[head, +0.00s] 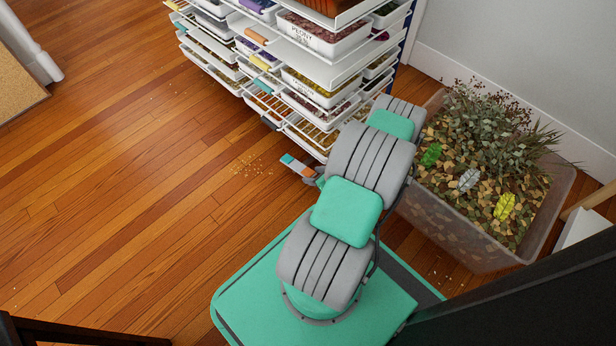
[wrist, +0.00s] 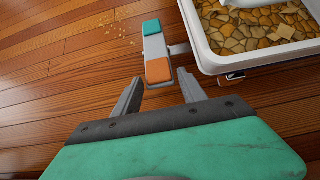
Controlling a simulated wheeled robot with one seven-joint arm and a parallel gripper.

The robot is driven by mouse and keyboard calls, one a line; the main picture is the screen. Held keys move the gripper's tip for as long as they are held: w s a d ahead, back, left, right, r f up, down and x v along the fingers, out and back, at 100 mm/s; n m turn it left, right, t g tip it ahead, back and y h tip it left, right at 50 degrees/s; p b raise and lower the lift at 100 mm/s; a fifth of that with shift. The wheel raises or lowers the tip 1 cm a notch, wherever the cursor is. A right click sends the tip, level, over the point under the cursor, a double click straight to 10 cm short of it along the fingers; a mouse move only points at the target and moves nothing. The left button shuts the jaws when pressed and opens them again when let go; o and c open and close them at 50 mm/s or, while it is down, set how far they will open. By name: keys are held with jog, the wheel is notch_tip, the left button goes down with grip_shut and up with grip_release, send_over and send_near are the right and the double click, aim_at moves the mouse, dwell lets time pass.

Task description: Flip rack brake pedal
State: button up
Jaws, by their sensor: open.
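The rack brake pedal (wrist: 154,47) is a narrow grey bar with a teal pad at its far end and an orange pad at its near end. A short bracket joins it to the rack's side. It also shows in the head view (head: 298,168), low at the rack's near corner, close to the floor. In the wrist view my gripper (wrist: 159,76) is open and empty. The orange end appears between and just beyond its fingertips, with no visible contact. In the head view my arm hides most of my gripper.
The white wire rack (head: 265,103) holds several labelled trays. In the wrist view a white tray of tan flakes (wrist: 268,30) lies right of the pedal. A clear bin of dried plants (head: 470,235) stands right of my arm. The wood floor (head: 130,170) is open at left, with scattered crumbs.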

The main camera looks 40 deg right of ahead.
aim_at(298, 167)
jog(key=b+x, duration=0.1)
jog(key=x, duration=0.2)
jog(key=shift+w+f, duration=0.2)
jog(key=shift+c, duration=0.2)
grip_shut()
dwell(0.4)
